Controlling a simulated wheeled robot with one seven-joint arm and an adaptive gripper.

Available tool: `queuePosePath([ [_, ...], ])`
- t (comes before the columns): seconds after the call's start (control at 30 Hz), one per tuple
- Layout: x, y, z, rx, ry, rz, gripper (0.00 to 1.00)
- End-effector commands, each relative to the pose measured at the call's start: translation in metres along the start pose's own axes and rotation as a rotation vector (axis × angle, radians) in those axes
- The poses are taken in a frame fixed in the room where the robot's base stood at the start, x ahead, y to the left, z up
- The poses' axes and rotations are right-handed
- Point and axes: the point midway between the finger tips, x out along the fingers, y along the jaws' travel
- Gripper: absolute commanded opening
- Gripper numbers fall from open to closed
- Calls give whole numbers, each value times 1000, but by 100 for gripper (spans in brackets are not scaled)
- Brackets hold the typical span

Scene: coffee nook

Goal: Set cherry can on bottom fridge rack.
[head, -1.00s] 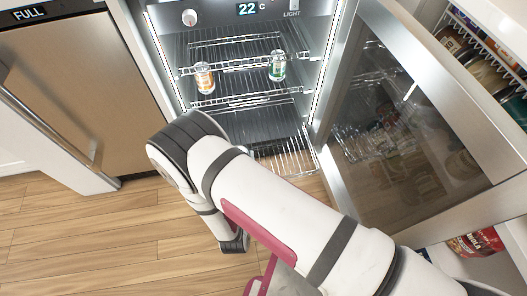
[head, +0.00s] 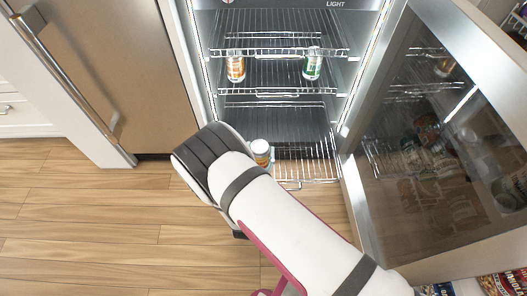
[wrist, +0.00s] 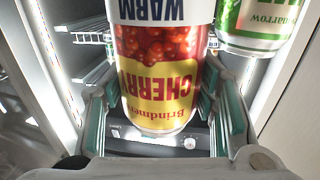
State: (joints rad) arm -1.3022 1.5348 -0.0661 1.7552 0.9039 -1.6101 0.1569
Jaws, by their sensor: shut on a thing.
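The cherry can (wrist: 157,75), with a red and yellow label and a white band reading WARM, stands between the fingers of my gripper (wrist: 160,108) in the wrist view. My gripper is shut on it. The label looks upside down there, as does the fridge interior. In the head view, the cherry can (head: 261,151) appears just past my wrist, by the left side of the bottom fridge rack (head: 306,169). This wire rack sticks out at the front. My arm hides the gripper in the head view, and I cannot tell if the can touches the rack.
An orange can (head: 236,68) and a green can (head: 312,64) stand on a higher rack. A green can (wrist: 253,25) is close to the held can in the wrist view. The fridge door (head: 440,140) stands open at right. Most of the bottom rack looks bare.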

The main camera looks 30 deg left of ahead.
Motion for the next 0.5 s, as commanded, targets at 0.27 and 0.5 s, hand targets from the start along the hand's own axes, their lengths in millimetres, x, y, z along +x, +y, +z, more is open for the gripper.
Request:
queuePosePath([
  [0.27, 21, 2, 1, 1, 3, 0, 10],
  [0.5, 45, 4, 13, 0, 1, -1, 10],
])
